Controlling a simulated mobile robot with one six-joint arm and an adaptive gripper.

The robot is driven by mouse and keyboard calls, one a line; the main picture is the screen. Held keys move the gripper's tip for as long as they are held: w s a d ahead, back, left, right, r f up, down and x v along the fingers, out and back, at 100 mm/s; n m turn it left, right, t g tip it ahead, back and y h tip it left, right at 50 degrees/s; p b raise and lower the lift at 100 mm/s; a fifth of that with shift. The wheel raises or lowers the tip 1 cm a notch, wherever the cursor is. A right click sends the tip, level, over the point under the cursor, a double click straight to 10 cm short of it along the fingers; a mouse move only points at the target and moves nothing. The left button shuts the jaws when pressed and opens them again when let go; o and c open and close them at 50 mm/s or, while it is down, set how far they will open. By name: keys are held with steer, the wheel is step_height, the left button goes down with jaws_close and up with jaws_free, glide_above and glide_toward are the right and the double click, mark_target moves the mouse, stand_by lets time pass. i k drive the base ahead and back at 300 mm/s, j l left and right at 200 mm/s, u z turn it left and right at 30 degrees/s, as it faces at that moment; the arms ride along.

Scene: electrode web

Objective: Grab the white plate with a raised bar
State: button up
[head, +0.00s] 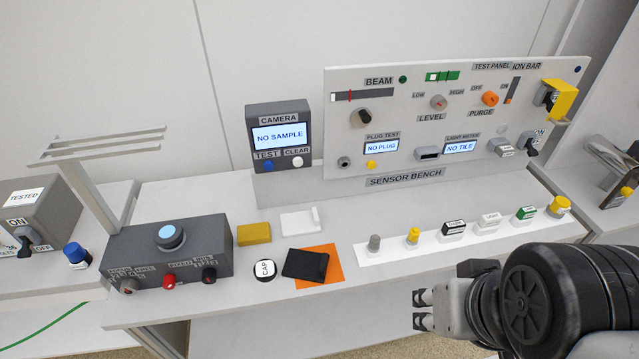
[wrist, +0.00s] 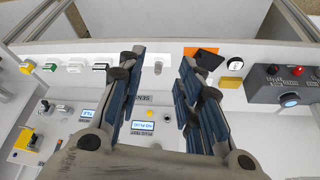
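The white plate with a raised bar (head: 300,221) lies flat on the bench in the head view, its bar standing along the right edge. It is right of a mustard-yellow block and behind a black piece. My gripper (head: 421,309) is in the lower right of the head view, apart from the plate, to its right and nearer the front. In the wrist view my gripper (wrist: 160,60) has its fingers spread with nothing held between them. I cannot make out the plate in the wrist view; the right-hand finger covers part of that area.
Near the plate are the yellow block (head: 254,234), a black piece (head: 306,264) on an orange square (head: 334,268), and a round white cap (head: 264,269). A white strip (head: 388,246) with several plugs and blocks lies right. The camera box (head: 279,137) stands behind.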

mark_target(306, 222)
steer(key=i+l+u, duration=0.1)
steer(key=i+u, duration=0.3)
steer(key=i+l+u, duration=0.15)
steer(key=u, duration=0.2)
steer(key=i+l+u, duration=0.4)
steer(key=j, duration=0.1)
